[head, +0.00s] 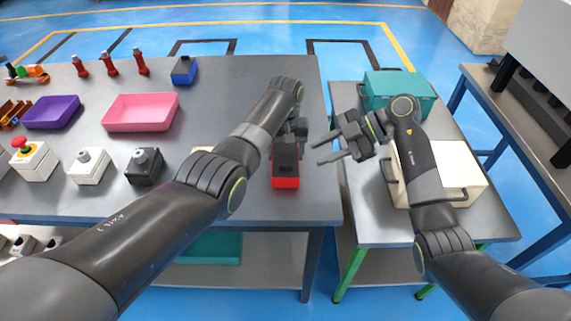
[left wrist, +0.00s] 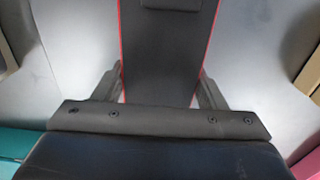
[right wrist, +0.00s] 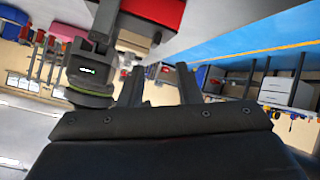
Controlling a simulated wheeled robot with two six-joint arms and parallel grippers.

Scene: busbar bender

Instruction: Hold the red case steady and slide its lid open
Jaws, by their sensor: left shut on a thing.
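The red case (head: 286,183) lies on the grey table near its right edge. Its black lid (head: 286,158) covers the top, with a small raised block on it. My left gripper (head: 294,135) is shut on the case at its far part. The left wrist view shows the lid (left wrist: 165,55) with thin red edges between the two fingers (left wrist: 162,85). My right gripper (head: 316,153) is open and empty, just right of the case and apart from it. The right wrist view shows its fingers (right wrist: 158,85) apart, with the red case (right wrist: 155,10) at the top.
A side table at right holds a teal box (head: 398,92) and a cream box (head: 455,172) with dark handles, under my right arm. A pink tray (head: 140,112), a purple tray (head: 52,112), a blue block (head: 184,71) and button boxes (head: 88,165) stand to the left.

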